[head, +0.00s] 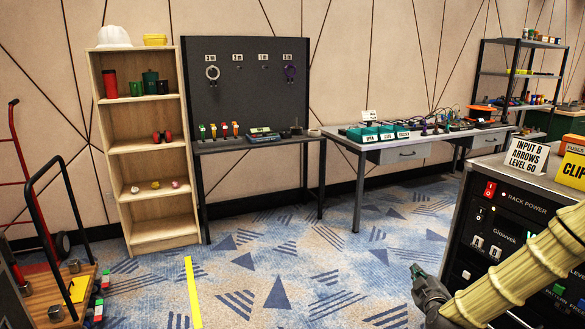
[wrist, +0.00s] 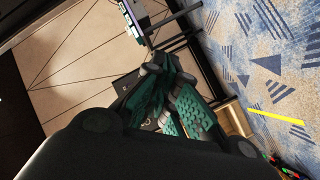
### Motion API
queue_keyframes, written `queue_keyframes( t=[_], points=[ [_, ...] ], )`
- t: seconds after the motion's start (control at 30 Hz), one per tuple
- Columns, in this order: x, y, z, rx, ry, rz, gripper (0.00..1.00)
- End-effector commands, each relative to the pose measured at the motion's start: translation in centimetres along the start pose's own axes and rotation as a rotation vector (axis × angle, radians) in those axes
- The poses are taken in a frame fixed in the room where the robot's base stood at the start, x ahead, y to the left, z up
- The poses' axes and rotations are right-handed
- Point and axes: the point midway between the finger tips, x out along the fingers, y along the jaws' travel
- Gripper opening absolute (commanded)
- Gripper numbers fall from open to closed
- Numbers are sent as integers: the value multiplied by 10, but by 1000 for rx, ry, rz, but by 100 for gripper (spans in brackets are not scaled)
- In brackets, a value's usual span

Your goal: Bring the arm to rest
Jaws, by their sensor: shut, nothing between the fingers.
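My gripper (head: 418,272) shows at the lower right of the head view, at the end of my arm in its tan sleeve. It is out over the carpet, in front of the rack, and holds nothing. In the wrist view my gripper (wrist: 168,85) has its dark fingers with green pads drawn together. The fingers hide part of the wall and pegboard behind them.
A black equipment rack (head: 490,225) stands close to my arm at right, with a sign (head: 526,156) on top. A wooden shelf (head: 150,165), a pegboard bench (head: 245,95) and a long table (head: 385,148) line the wall. The carpet (head: 290,260) between is clear, with a yellow strip (head: 193,290).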

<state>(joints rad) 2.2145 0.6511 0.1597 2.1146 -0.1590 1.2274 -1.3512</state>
Motion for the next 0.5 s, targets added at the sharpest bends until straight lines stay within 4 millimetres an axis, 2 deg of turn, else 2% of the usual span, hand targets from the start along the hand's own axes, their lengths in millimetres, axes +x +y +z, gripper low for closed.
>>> queue_keyframes(
  t=[0.03,0.2,0.37,0.5],
  points=[
    [-9,-30,7,27,-19,-63,0],
    [-48,-116,36,148,-117,-253,0],
    [-97,-189,67,259,-251,-410,0],
    [-149,-243,96,350,-397,-524,0]
  ],
)
